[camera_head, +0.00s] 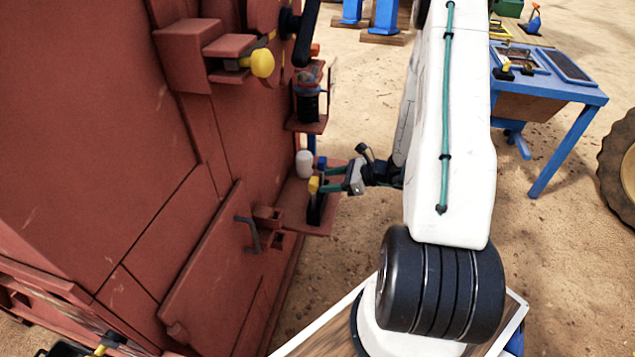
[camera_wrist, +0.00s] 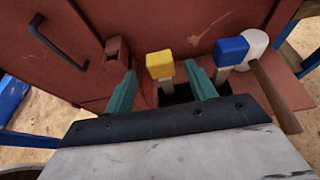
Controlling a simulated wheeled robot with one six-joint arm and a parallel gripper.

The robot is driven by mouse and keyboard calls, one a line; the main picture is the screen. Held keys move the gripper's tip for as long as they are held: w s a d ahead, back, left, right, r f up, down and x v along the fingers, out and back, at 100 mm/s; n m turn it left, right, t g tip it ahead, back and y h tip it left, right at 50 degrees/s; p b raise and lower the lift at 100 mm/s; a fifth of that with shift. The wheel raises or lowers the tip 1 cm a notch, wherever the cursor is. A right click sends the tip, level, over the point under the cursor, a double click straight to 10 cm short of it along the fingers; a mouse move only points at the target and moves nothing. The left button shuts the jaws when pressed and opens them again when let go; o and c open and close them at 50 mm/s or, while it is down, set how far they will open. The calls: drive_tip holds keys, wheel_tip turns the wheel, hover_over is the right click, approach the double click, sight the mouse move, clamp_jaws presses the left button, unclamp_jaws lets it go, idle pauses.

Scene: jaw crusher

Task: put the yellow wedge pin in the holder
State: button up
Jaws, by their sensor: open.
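The yellow wedge pin, with a yellow block head (camera_wrist: 159,60) and a pale shank, stands upright in a black block (camera_wrist: 178,95) on the red shelf. It also shows in the head view (camera_head: 313,184). My gripper (camera_wrist: 160,70) has its two teal fingers apart, one on each side of the pin; I cannot tell whether either touches it. In the head view my gripper (camera_head: 328,181) reaches the pin from the right. A blue-headed pin (camera_wrist: 231,50) stands to the right. Small red box-like brackets (camera_head: 268,215) on the machine could be the holder; I cannot tell.
A mallet with a white head (camera_wrist: 254,42) and wooden handle (camera_wrist: 276,98) lies close right of the blue pin. A black handle (camera_wrist: 56,42) sticks out from the red panel at left. A blue table (camera_head: 560,88) stands farther right, over open sandy ground.

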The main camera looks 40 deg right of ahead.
drive_tip(key=v, duration=0.6)
drive_tip(key=s+a+r+n+g+y, duration=0.2)
drive_tip(key=a+r+n+g, duration=0.7)
drive_tip(key=a+r+n, duration=0.7)
drive_tip(key=s+a+r+n+h, duration=0.3)
drive_tip(key=s+r+n+h, duration=0.2)
drive_tip(key=s+r+n, duration=0.1)
drive_tip(key=s+a+r+n+h, duration=0.4)
drive_tip(key=s+r+n+h, duration=0.1)
drive_tip(key=s+r, duration=0.4)
drive_tip(key=shift+s+r+n, duration=0.25)
drive_tip(key=shift+s+n, duration=0.45)
drive_tip(key=shift+s, duration=0.25)
drive_tip(key=shift+a, duration=0.15)
